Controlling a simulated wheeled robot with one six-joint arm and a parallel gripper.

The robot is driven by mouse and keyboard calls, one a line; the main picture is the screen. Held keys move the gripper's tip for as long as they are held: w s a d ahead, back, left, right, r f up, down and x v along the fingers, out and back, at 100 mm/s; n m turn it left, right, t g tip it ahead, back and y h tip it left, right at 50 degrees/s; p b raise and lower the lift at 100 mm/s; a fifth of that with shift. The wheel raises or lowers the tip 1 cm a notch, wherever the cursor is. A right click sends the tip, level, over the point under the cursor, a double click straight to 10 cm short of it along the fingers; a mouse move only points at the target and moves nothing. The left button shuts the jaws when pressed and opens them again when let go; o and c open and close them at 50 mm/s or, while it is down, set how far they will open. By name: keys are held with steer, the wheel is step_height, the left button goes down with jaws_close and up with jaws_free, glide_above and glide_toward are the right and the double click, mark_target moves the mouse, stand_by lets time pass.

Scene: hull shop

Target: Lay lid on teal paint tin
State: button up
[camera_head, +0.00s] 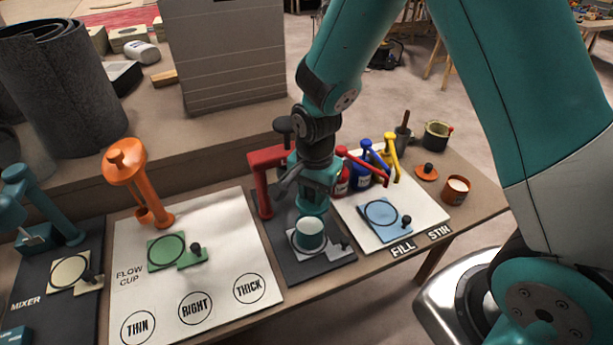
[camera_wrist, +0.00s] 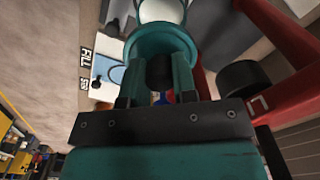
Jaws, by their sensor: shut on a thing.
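The teal paint tin (camera_head: 310,242) stands upright on a light pad on a dark board, open, with pale paint showing at its top. My gripper (camera_head: 314,182) is shut on a teal lid (camera_head: 312,206) and holds it above the tin, apart from it. In the wrist view the gripper (camera_wrist: 160,80) has its fingers on either side of the lid's dark knob (camera_wrist: 160,68). The round teal lid (camera_wrist: 162,42) hangs below, with the white paint of the tin (camera_wrist: 162,10) showing past its edge. The lid hides part of the tin there.
A red press stand (camera_head: 263,182) rises close to the left of my gripper. Red, blue and yellow dispensers (camera_head: 362,172) stand to the right. An orange tin (camera_head: 457,194) and orange lid (camera_head: 427,173) lie further right. An orange stand (camera_head: 140,190) is at left.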

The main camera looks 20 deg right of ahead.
steer(key=shift+a+f+b, duration=0.2)
steer(key=shift+f+b, duration=0.3)
steer(key=shift+f, duration=0.15)
step_height(320, 180, down, 3)
steer(key=b, duration=0.3)
steer(key=shift+a+f, duration=0.15)
steer(key=shift+f, duration=0.05)
steer(key=shift+f+b, duration=0.45)
steer(key=shift+f, duration=0.3)
steer(key=shift+r+p, duration=0.1)
steer(key=shift+p, duration=0.3)
steer(key=shift+f, duration=0.4)
stand_by(1.1)
steer(key=o, duration=1.4)
steer(key=shift+o, duration=0.2)
